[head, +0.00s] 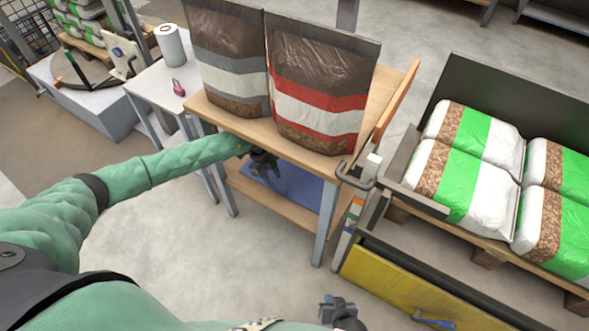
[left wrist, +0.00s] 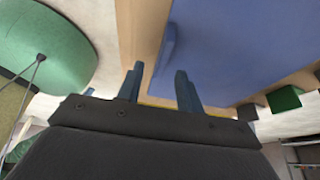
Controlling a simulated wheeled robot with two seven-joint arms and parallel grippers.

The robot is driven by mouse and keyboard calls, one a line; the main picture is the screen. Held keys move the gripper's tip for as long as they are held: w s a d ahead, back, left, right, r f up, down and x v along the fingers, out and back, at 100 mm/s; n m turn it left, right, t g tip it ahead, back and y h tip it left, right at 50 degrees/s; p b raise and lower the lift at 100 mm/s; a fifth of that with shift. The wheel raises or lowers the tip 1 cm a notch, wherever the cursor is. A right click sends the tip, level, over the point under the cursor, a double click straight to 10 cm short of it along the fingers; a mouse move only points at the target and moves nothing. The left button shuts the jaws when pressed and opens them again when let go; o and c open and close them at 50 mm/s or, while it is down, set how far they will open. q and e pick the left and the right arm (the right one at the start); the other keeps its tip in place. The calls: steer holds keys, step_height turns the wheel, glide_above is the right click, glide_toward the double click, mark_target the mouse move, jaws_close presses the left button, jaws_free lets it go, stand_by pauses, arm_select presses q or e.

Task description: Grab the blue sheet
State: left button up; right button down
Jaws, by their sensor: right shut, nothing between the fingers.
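The blue sheet (head: 300,187) lies flat on the lower wooden shelf of the table, partly hidden by the tabletop and my left gripper. In the left wrist view the sheet (left wrist: 235,45) fills the upper right, and a narrow blue raised edge stands out from it just beyond the fingertips. My left gripper (head: 263,167) reaches under the tabletop at the sheet's left side. In the left wrist view its two fingers (left wrist: 160,72) are apart, with nothing seen held between them. My right gripper (head: 338,308) is shut and empty at the bottom of the head view, away from the sheet.
Two large pellet bags, one grey-striped (head: 228,60) and one red-striped (head: 318,90), stand on the wooden tabletop (head: 225,122) above the shelf. A metal handle (head: 355,177) is at the table's right corner. Green-and-white bags (head: 470,140) lie on a pallet at right.

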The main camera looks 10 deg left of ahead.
mark_target(278, 185)
arm_select(q)
steer(key=shift+w+x, duration=0.15)
steer(key=shift+x, duration=1.2)
steer(key=shift+w+x, duration=0.1)
steer(key=shift+x, duration=1.25)
jaws_close()
